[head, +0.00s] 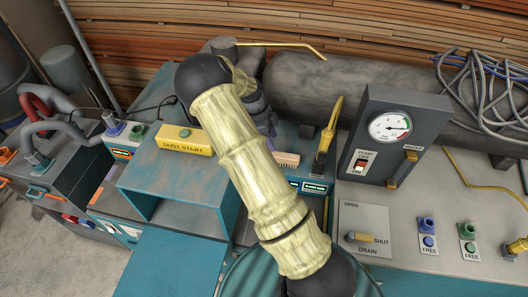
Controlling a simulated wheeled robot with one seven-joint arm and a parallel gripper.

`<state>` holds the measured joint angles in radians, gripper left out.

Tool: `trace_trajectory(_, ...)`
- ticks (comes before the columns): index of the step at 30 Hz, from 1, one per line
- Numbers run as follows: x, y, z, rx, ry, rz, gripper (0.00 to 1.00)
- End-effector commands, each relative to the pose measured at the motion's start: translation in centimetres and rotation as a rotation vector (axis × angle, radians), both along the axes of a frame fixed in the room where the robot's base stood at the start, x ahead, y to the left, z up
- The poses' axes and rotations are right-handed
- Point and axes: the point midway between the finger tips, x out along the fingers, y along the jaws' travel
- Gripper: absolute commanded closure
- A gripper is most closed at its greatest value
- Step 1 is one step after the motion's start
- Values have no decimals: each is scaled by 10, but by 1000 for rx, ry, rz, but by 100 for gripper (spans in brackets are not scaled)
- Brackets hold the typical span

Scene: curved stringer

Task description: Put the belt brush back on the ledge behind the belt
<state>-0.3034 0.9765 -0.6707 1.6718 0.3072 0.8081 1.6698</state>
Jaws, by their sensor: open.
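A small brush-like block (286,159) with a pale top and pinkish-brown bristle-like side lies on the teal machine right of my arm; I take it for the belt brush. Its left end is close to my arm, and part may be hidden. My gripper (264,122) shows only as dark parts behind my pale upper arm link, up and left of the brush. It is open; its fingertips are mostly hidden and I see nothing held. The belt and the ledge behind it cannot be made out clearly, as my arm covers the middle.
A yellow-handled tool (328,138) stands right of the brush, near the gauge box (397,137). A large grey cylinder (345,88) lies behind. Cables (490,95) are heaped at right.

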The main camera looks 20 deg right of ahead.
Motion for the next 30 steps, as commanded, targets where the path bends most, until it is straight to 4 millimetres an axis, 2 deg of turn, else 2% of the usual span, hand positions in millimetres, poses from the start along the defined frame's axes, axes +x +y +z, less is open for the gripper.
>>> trace_trajectory(5, -27, 18, 28, 144, 13, 261, 49)
trace_trajectory(15, -92, 68, 88, 324, -8, 989, 49)
trace_trajectory(24, -161, 109, 135, 263, -15, 1710, 49)
trace_trajectory(27, -181, 117, 144, 208, 5, 1909, 49)
trace_trajectory(30, -193, 122, 148, 168, 25, 2029, 49)
